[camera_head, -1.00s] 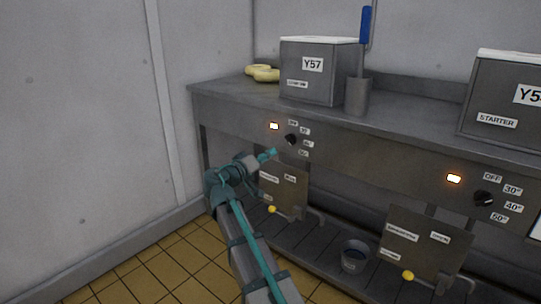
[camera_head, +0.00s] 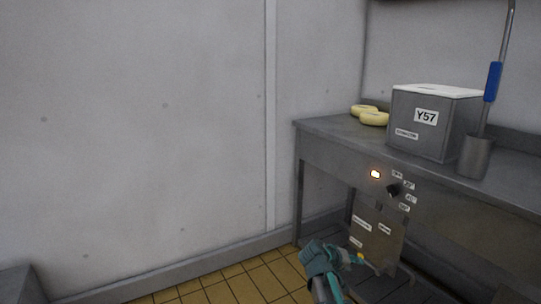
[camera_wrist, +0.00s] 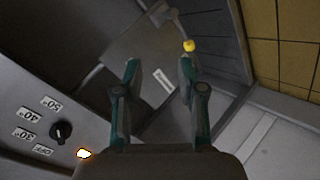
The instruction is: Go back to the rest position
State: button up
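My gripper (camera_wrist: 157,75) shows in the wrist view with its two teal fingers apart and nothing between them. In the head view my gripper (camera_head: 358,260) is low in the picture, in front of the lower part of the metal counter (camera_head: 330,145). The black dial (camera_head: 393,190) and the lit orange lamp (camera_head: 375,174) on the counter front are above it and apart from it. The dial also shows in the wrist view (camera_wrist: 61,130) at the lower left, with the lamp (camera_wrist: 84,154) beside it.
A grey box labelled Y57 (camera_head: 420,135), yellow rounds (camera_head: 374,118) and a metal cup (camera_head: 474,157) with a blue-handled tool (camera_head: 492,82) stand on the counter. A labelled panel (camera_head: 375,240) hangs below. The tiled floor (camera_head: 240,285) and plain wall (camera_head: 140,130) at left look clear.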

jog(key=s+a+f+g+y+p, duration=0.2)
jog(key=s+f+p, duration=0.25)
jog(key=s, duration=0.25)
jog(key=s+a+f+n+g+y+p, duration=0.1)
jog(key=s+a+f+g+y+p, duration=0.1)
jog(key=s+f+p, duration=0.35)
jog(key=s+a+f+g+y+p, duration=0.25)
jog(key=s+p, duration=0.35)
jog(key=s, duration=0.4)
jog(key=s+a+r+g+y+p, duration=0.1)
jog(key=s+r+g+p, duration=0.1)
jog(key=s+p, duration=0.5)
jog(key=s+a+r+g+y+p, duration=0.1)
jog(key=s+r+g+p, duration=0.1)
jog(key=s+p, duration=0.5)
jog(key=s+a+r+m+g+y+p, duration=0.1)
jog(key=s+r+p, duration=0.3)
jog(key=s+p, duration=0.4)
jog(key=s+a+g, duration=0.1)
jog(key=s, duration=0.6)
jog(key=shift+r, duration=0.35)
jog(key=shift+s+a, duration=0.1)
